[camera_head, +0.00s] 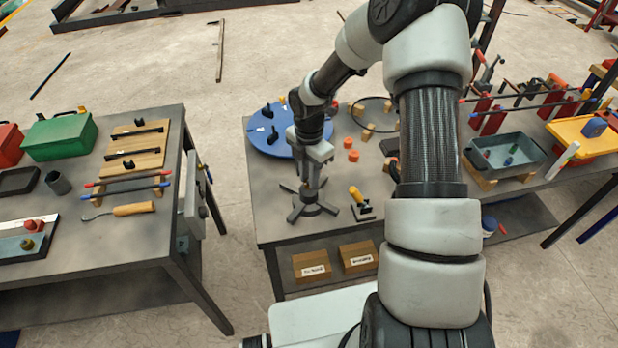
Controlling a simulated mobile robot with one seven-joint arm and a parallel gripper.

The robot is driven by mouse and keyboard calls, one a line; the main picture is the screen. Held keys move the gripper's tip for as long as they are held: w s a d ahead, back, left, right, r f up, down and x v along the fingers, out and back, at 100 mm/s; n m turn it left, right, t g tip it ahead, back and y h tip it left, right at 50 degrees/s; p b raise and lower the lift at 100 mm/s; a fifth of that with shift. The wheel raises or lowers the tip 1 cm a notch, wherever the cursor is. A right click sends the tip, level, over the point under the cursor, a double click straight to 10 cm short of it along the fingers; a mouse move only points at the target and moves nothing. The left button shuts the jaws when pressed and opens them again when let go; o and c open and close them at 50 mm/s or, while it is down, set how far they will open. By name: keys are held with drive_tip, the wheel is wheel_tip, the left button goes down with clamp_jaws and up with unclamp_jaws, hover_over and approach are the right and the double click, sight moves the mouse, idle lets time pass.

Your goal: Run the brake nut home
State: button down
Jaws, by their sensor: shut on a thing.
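My gripper (309,186) points straight down over the middle table. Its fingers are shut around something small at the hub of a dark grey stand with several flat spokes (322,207). The thing between the fingers sits where a brake nut would be on the hub, but the fingers hide nearly all of it. Its thread and how far down it sits cannot be seen. The stand lies flat on the table near its front left edge.
Behind my gripper lies a blue disc (258,141) with black knobs. Orange pieces (352,155) and a yellow-handled tool (358,197) are to the right. My arm hides part of the table's right side.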

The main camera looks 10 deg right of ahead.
drive_tip(key=m+b, duration=0.2)
drive_tip(key=m, duration=0.4)
drive_tip(key=shift+m, duration=0.3)
drive_tip(key=m+b, duration=0.2)
drive_tip(key=m, duration=0.4)
drive_tip(key=m+b, duration=0.1)
drive_tip(key=m, duration=0.3)
drive_tip(key=shift+m+b, duration=0.35)
drive_tip(key=shift+m, duration=0.05)
drive_tip(key=shift+s+m+b, duration=0.1)
drive_tip(key=shift+m+b, duration=0.3)
drive_tip(key=shift+m, duration=1.5)
drive_tip(key=c, duration=1.5)
unclamp_jaws()
drive_tip(key=shift+c, duration=0.2)
